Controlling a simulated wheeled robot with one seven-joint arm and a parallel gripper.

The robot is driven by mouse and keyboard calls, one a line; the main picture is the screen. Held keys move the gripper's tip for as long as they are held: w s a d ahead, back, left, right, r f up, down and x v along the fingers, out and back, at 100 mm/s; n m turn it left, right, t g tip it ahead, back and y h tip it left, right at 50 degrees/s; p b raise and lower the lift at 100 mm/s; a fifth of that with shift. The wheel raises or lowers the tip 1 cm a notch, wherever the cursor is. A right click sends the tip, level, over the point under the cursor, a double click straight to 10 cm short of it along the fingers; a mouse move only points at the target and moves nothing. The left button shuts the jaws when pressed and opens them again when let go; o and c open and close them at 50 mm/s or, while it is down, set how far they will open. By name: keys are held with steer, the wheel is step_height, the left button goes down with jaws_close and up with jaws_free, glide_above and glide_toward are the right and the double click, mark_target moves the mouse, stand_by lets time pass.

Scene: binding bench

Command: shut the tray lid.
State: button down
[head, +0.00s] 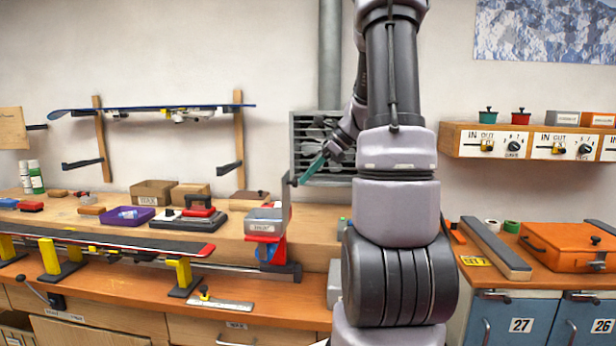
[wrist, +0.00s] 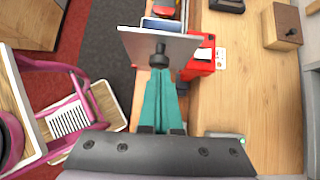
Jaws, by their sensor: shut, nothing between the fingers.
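The tray (head: 264,220) is a small grey open bin with a label, on a red stand at the right end of the bench. Its lid (head: 284,208) stands upright at the tray's right side, seen nearly edge-on, so the tray is open. A dark knob (head: 293,182) sticks out from the lid's right face. My gripper (head: 300,180), with teal fingers, is right of the lid. In the wrist view the shut fingers (wrist: 160,74) point at the lid (wrist: 190,47), tips at the knob (wrist: 160,58); I cannot tell whether they touch. The lid hides most of the tray (wrist: 162,24).
A black-and-red tool (head: 195,216) and a purple bin (head: 125,215) lie left of the tray. A ski (head: 110,241) runs along the front in yellow clamps. A grey vent (head: 310,130) is on the wall behind.

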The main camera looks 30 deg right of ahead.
steer(key=shift+a, duration=0.1)
steer(key=w+a+f+g+h, duration=0.2)
steer(key=w+a+g+h, duration=0.2)
steer(key=a+h, duration=0.3)
steer(key=w+a+f+g+h, duration=0.3)
steer(key=w+a+g+h, duration=0.2)
steer(key=w+a+h, duration=0.1)
steer(key=shift+a+f+h, duration=0.3)
steer(key=shift+a+h, duration=0.1)
steer(key=shift+a, duration=0.5)
steer(key=shift+f, duration=0.1)
stand_by(0.4)
